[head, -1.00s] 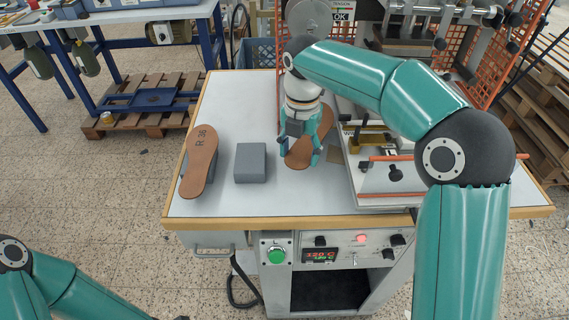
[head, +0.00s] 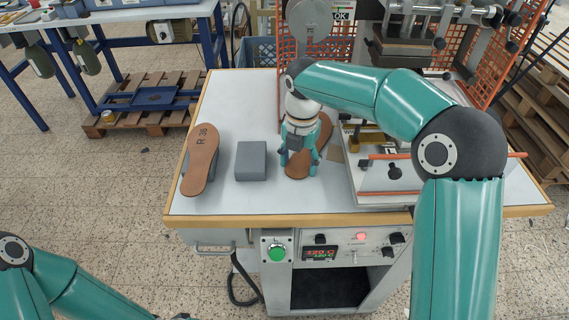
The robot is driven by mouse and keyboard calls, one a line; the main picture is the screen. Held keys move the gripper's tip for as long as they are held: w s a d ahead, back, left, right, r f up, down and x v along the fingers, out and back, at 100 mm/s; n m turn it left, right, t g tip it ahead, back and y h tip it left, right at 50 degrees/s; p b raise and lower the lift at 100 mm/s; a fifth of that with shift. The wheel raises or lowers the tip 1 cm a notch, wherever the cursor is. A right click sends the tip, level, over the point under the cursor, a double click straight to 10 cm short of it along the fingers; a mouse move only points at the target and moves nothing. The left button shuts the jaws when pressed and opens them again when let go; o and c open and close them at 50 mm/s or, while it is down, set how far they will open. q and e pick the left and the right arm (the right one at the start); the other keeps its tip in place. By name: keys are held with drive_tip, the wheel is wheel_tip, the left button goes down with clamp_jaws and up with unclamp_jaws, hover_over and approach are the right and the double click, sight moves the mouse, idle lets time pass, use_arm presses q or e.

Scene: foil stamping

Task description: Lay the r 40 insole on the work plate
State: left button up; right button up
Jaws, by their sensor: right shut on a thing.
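My right gripper (head: 299,171) is shut on a brown insole (head: 322,128) over the front middle of the white tabletop. The gripper covers the insole's middle, and I read no mark on it. Whether the insole touches the surface below is unclear. A second brown insole (head: 200,157), marked R 38, rests on a grey block at the left of the table. The pale plate (head: 380,184) of the stamping machine lies to the right of my right gripper, partly behind my right arm; I cannot tell if it is the work plate. My left gripper is out of view; only its arm shows at lower left.
A bare grey block (head: 251,161) stands left of my right gripper. Orange-red bars (head: 390,157) and a black knob (head: 394,173) sit on the machine plate. An orange mesh guard (head: 292,82) rises behind. The table's front left is clear.

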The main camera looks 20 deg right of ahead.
drive_tip(key=shift+s+f, duration=0.25)
drive_tip(key=shift+f, duration=0.45)
drive_tip(key=shift+c, duration=1)
drive_tip(key=o, duration=1.3)
drive_tip(key=shift+w+f, duration=0.15)
drive_tip(key=shift+w, duration=0.1)
drive_tip(key=shift+r, duration=0.3)
